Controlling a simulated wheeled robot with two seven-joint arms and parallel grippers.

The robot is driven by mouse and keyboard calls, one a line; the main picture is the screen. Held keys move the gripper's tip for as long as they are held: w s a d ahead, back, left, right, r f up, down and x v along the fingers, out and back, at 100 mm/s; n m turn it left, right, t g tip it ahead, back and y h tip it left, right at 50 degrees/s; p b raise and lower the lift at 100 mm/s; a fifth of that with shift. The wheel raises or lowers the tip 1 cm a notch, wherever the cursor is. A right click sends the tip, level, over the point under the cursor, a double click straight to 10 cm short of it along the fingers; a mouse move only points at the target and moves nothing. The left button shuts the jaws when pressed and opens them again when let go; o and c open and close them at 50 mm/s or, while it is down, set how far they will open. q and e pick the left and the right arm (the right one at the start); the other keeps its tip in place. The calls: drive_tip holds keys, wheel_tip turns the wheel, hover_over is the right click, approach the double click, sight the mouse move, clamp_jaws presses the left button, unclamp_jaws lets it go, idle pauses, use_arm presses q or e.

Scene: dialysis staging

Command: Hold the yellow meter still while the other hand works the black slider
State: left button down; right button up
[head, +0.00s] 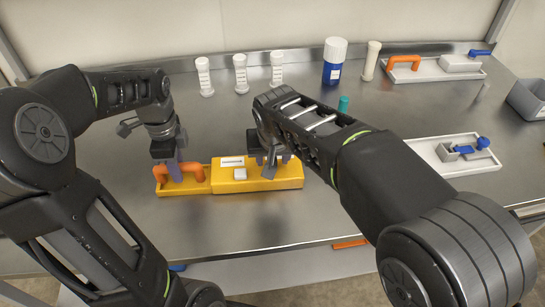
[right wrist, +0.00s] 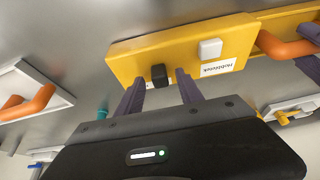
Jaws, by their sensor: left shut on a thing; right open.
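The yellow meter (head: 220,184) lies on the steel table in front of me, with an orange handle (head: 194,168) at its left end, a white label and a small white block (head: 240,174) on top. My left gripper (head: 175,172) is shut on the orange handle. My right gripper (head: 270,163) is over the meter's right part. In the right wrist view the black slider (right wrist: 159,75) stands on the yellow face between the open fingers, with a gap visible on each side. In the head view the slider is hidden by my right gripper.
White bottles (head: 240,74) and a blue bottle (head: 334,62) stand at the back. A tray with an orange handle (head: 404,62) is at the back right, another tray (head: 436,165) on the right. A teal item (head: 343,104) stands behind my right forearm.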

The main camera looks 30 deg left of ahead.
drive_tip(key=shift+w+a+f, duration=0.1)
drive_tip(key=shift+f, duration=0.2)
drive_tip(key=shift+c, duration=0.4)
clamp_jaws()
idle(0.9)
